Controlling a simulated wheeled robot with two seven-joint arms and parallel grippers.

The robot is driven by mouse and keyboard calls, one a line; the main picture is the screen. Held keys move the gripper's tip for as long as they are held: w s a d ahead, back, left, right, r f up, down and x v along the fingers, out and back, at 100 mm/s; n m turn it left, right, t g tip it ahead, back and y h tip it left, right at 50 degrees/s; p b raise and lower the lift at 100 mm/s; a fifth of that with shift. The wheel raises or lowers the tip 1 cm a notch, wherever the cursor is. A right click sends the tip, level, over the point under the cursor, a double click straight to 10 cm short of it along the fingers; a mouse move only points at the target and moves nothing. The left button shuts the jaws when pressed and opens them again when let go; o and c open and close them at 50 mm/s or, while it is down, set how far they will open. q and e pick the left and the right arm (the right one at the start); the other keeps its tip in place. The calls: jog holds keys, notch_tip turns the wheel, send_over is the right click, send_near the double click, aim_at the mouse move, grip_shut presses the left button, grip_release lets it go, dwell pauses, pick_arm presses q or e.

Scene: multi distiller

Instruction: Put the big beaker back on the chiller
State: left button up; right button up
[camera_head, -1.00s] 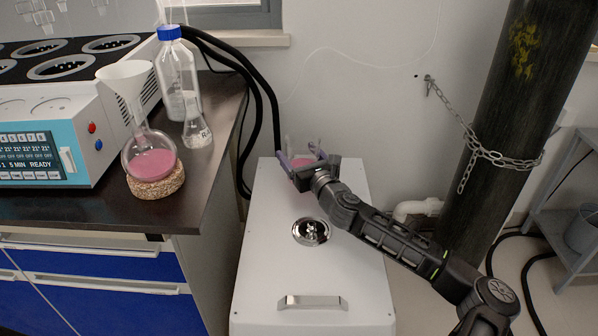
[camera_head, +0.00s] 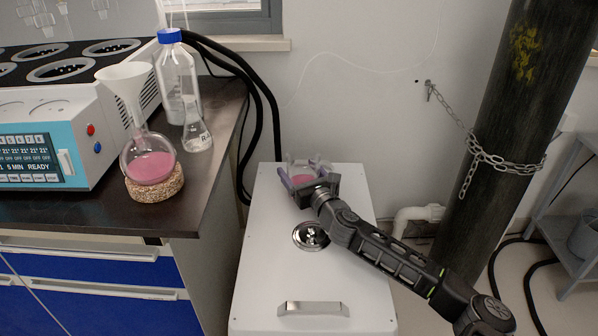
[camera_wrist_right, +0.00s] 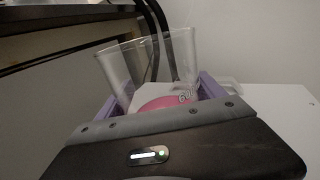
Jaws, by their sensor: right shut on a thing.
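The big beaker (camera_head: 302,168) is clear glass with pink liquid in its bottom. It is at the far end of the white chiller's top (camera_head: 268,215). My right gripper (camera_head: 303,178) is shut on the beaker, with its purple fingers on either side. In the right wrist view the beaker (camera_wrist_right: 160,70) stands between the fingers and looks a little tilted in the picture. Whether its base touches the chiller top is hidden by the gripper. My left gripper is not in view.
A round-bottom flask (camera_head: 150,165) with pink liquid and a funnel (camera_head: 127,78) stands on a cork ring (camera_head: 155,186) on the dark bench, left of the chiller. A blue-capped bottle (camera_head: 175,70) and small flask (camera_head: 195,130) are behind. A chained black cylinder (camera_head: 490,130) stands right.

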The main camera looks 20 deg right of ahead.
jog(key=o, duration=2.1)
jog(key=shift+f, duration=0.1)
jog(key=shift+c, duration=0.2)
jog(key=shift+r, duration=0.2)
jog(key=s+p, duration=0.1)
jog(key=s, duration=1.1)
jog(key=shift+d+p, duration=0.1)
jog(key=shift+p, duration=0.25)
